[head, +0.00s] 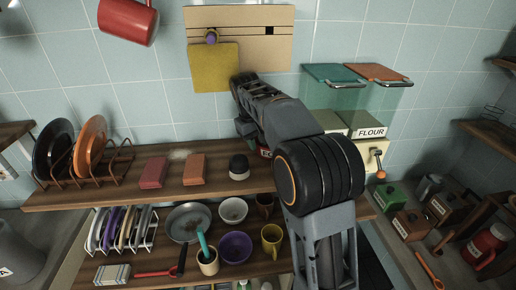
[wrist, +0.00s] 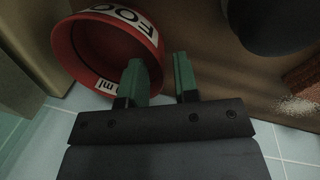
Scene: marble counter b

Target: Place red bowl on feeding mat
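My gripper (wrist: 160,72) is open. Its left green finger overlaps the bowl's opening, and its right finger is just outside the bowl's right edge, with the rim between them. I cannot tell whether either finger touches the bowl. My arm hides the gripper in the head view. I cannot make out a feeding mat.
A dark-topped container (head: 239,167) stands left of the bowl on the upper shelf (head: 110,197). Red (head: 153,173) and orange (head: 194,169) blocks lie farther left. Canisters (head: 367,145) stand right of the bowl. The lower shelf is crowded with dishes, including a purple bowl (head: 236,248).

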